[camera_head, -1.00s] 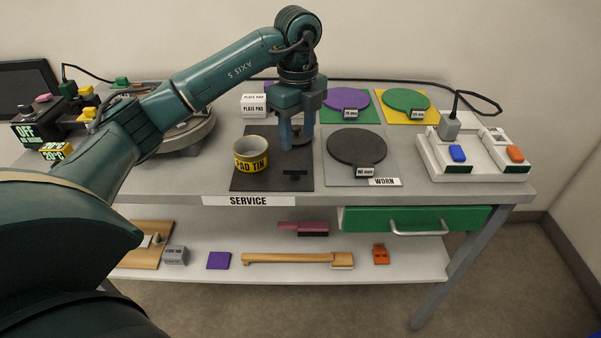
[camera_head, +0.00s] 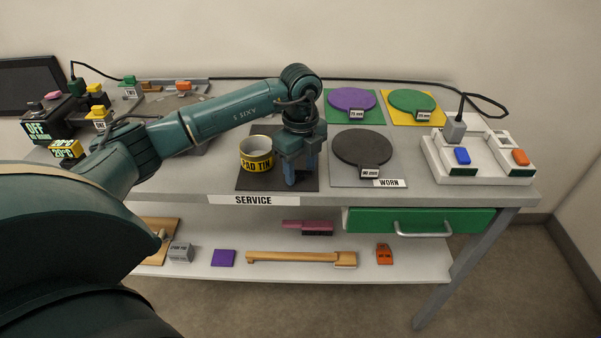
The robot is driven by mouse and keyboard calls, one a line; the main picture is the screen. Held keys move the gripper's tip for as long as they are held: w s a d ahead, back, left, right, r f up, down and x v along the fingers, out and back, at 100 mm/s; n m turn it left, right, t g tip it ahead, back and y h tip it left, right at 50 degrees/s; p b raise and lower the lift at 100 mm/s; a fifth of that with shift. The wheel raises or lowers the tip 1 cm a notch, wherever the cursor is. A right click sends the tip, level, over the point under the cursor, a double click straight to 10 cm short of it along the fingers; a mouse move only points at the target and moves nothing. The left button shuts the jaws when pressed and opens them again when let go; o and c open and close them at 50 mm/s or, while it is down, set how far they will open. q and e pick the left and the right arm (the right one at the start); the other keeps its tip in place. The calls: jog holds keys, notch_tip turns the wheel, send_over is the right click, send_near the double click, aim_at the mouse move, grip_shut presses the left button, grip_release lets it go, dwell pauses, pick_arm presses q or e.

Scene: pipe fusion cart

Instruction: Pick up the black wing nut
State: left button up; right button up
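My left gripper (camera_head: 301,178) points straight down over the dark service mat (camera_head: 252,183), with its fingers apart and their tips low, close to the mat. The black wing nut, a small black T-shaped piece on that mat, is mostly hidden at the fingertips now. Black on dark, I cannot tell whether the fingers touch it. The yellow pad tin (camera_head: 256,160) stands upright and open on the mat, just left of the gripper. My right gripper is not in view.
Right of the mat lies a black round pad (camera_head: 362,147) on the grey worn mat (camera_head: 341,179). Purple (camera_head: 352,100) and green (camera_head: 412,101) discs lie behind. A white tray (camera_head: 436,158) stands far right. The green drawer (camera_head: 370,221) is below the top's front edge.

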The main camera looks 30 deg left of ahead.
pick_arm(q)
grip_shut()
dwell(0.3)
